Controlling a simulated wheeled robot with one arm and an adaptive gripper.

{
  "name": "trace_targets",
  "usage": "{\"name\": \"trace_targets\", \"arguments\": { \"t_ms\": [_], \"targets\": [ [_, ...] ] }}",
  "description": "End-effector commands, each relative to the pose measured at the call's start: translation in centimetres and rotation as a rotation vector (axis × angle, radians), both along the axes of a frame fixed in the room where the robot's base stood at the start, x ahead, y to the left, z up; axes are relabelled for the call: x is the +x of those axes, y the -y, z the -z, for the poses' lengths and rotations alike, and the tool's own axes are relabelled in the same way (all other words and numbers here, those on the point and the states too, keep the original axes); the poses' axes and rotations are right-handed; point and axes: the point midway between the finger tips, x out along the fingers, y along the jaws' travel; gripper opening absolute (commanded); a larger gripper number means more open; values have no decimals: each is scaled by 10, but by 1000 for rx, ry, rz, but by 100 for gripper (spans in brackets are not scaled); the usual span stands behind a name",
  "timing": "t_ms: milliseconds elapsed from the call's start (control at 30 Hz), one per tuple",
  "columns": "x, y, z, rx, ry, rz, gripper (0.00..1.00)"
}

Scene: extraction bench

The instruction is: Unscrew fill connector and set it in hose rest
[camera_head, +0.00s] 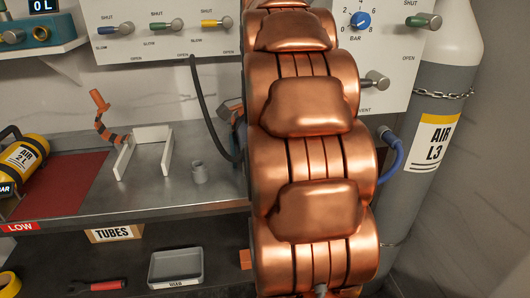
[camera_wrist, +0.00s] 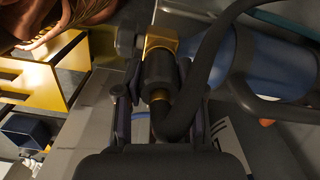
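The fill connector (camera_wrist: 159,70) is a black knurled sleeve on a brass fitting (camera_wrist: 160,40), seen in the wrist view. A thick black hose (camera_wrist: 203,70) bends away from its lower end. My gripper (camera_wrist: 160,82) has one finger on each side of the sleeve, close against it, and appears shut on it. The connector looks seated at the fitting. In the head view my copper arm hides the gripper and connector.
A blue cylinder (camera_wrist: 270,65) lies right of the connector in the wrist view. In the head view, a yellow AIR bottle (camera_head: 24,158) is at the left, a tall grey AIR L3 cylinder (camera_head: 430,190) at the right. The bench front (camera_head: 150,200) is clear.

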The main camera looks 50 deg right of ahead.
Motion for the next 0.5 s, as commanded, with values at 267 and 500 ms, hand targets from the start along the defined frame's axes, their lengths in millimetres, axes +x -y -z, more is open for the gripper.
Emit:
{"name": "trace_targets", "arguments": {
  "t_ms": [267,500],
  "targets": [
    [0,0,0,0,-1,-1,4],
    [0,-1,-1,2,1,-54,0]
  ]
}}
